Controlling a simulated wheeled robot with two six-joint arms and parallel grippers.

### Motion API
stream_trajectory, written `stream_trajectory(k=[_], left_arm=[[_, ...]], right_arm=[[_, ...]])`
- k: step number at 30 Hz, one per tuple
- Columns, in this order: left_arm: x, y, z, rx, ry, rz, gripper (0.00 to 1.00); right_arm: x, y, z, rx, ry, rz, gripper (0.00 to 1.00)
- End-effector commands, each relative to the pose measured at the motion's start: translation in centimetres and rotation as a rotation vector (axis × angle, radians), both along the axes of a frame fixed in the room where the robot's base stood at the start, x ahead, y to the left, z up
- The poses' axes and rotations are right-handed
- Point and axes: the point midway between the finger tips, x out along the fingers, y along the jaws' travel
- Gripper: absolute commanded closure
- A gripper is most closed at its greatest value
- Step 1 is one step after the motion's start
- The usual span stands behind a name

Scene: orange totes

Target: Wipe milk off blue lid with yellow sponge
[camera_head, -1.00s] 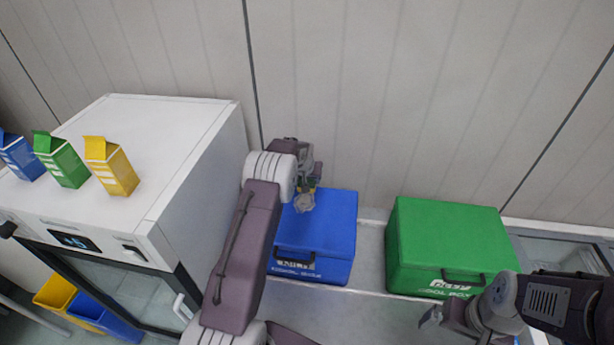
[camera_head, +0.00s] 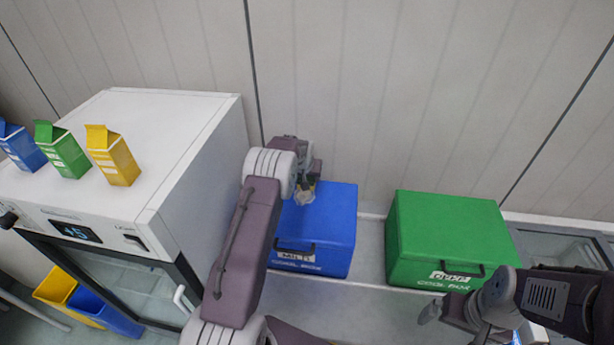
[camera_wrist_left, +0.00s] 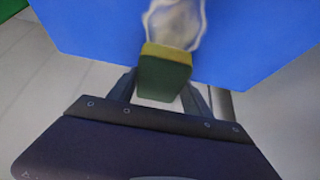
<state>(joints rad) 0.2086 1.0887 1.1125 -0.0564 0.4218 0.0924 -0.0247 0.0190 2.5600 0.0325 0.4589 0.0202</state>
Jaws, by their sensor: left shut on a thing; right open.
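The blue cool box (camera_head: 330,230) stands on the counter, and its blue lid (camera_wrist_left: 85,28) fills the top of the left wrist view. A whitish, translucent milk patch (camera_wrist_left: 176,22) lies on the lid; it also shows in the head view (camera_head: 304,197). My left gripper (camera_wrist_left: 158,100) is shut on the sponge (camera_wrist_left: 165,70), which has a yellow layer and a dark green layer. The sponge is at the edge of the milk patch; I cannot tell how firmly it touches. My right gripper (camera_head: 430,312) is open and empty, low in front of the green box.
A green cool box (camera_head: 450,235) stands to the right on the counter (camera_head: 370,250). A white fridge (camera_head: 150,150) at left carries blue, green and yellow cartons (camera_head: 113,155). A panelled wall (camera_head: 400,90) rises behind the boxes.

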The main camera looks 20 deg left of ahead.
Motion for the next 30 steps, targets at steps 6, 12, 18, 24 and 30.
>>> stream_trajectory(k=[6, 12, 18, 24, 30], left_arm=[[0.0, 0.0, -0.6, 0.000, 0.000, 0.000, 0.85], [0.0, 0.0, -1.0, 0.000, 0.000, 0.000, 0.85], [0.0, 0.0, -1.4, 0.000, 0.000, 0.000, 0.85], [0.0, 0.0, -1.7, 0.000, 0.000, 0.000, 0.85], [-1.4, -0.4, -1.4, -0.001, 0.002, 0.001, 0.85]], right_arm=[[0.0, 0.0, -0.5, 0.000, 0.000, 0.000, 0.00], [0.0, 0.0, -0.8, 0.000, 0.000, 0.000, 0.00], [0.0, 0.0, -1.1, 0.000, 0.000, 0.000, 0.00], [0.0, 0.0, -1.4, 0.000, 0.000, 0.000, 0.00], [0.0, 0.0, -1.2, 0.000, 0.000, 0.000, 0.00]])
